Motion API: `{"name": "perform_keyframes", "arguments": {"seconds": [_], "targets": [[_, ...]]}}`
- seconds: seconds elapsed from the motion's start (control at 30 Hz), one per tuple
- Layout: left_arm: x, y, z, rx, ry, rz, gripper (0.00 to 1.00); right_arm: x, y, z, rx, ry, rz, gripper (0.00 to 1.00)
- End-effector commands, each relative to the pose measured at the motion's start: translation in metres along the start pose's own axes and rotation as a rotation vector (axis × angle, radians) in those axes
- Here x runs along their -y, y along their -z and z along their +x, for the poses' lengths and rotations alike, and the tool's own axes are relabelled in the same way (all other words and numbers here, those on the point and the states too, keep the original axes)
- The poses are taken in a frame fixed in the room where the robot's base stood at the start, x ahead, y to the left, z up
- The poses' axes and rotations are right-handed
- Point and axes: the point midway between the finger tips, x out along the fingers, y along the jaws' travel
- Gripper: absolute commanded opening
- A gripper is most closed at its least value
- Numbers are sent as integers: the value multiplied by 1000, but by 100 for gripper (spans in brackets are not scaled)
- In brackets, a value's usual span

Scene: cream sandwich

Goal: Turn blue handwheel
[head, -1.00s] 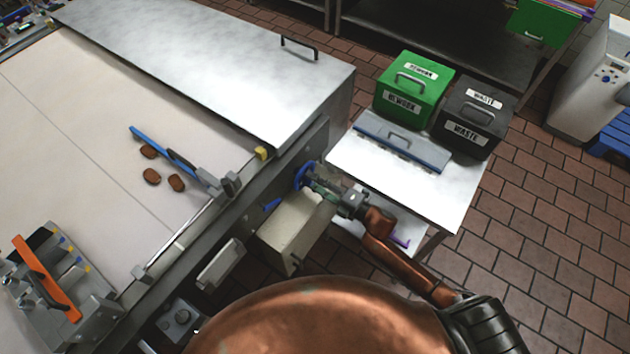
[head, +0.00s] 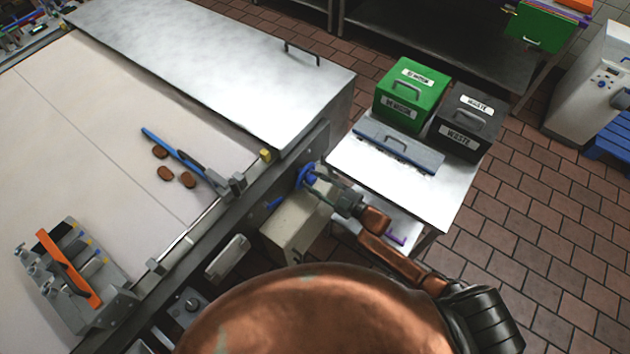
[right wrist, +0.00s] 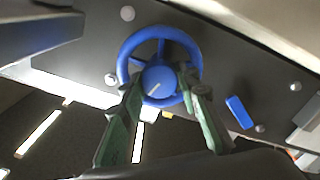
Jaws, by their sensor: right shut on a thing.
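The blue handwheel (head: 306,177) is on the side of the conveyor machine in the head view. In the right wrist view the handwheel (right wrist: 129,52) shows as a blue ring with a round hub that has a pale line on it. My right gripper (head: 316,184) is at the wheel, and its two green fingers (right wrist: 157,92) reach onto the wheel's lower part, one on each side of the hub. The gripper is shut on the wheel. The exact contact of the fingertips is partly hidden. My left gripper is not in view.
A blue lever (head: 274,203) is left of the wheel and a cream box (head: 292,228) is below it. A side table (head: 452,190) with a green bin (head: 411,92) and a black bin (head: 466,121) stands at right. The belt (head: 80,130) carries several brown pieces.

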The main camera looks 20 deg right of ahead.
Motion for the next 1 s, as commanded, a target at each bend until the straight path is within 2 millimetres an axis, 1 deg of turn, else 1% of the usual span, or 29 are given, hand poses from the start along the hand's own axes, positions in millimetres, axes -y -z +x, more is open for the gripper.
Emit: {"name": "perform_keyframes", "arguments": {"seconds": [0.03,0.3,0.87,0.9,1.0], "targets": [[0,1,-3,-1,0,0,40,0,0,-1,2,2,27,5],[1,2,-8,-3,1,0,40,1,-1,-1,2,2,136,5],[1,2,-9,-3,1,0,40,1,-2,-1,3,2,169,5],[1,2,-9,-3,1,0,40,1,-2,-1,3,2,169,30],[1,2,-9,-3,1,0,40,1,-1,-1,3,2,168,37]]}}
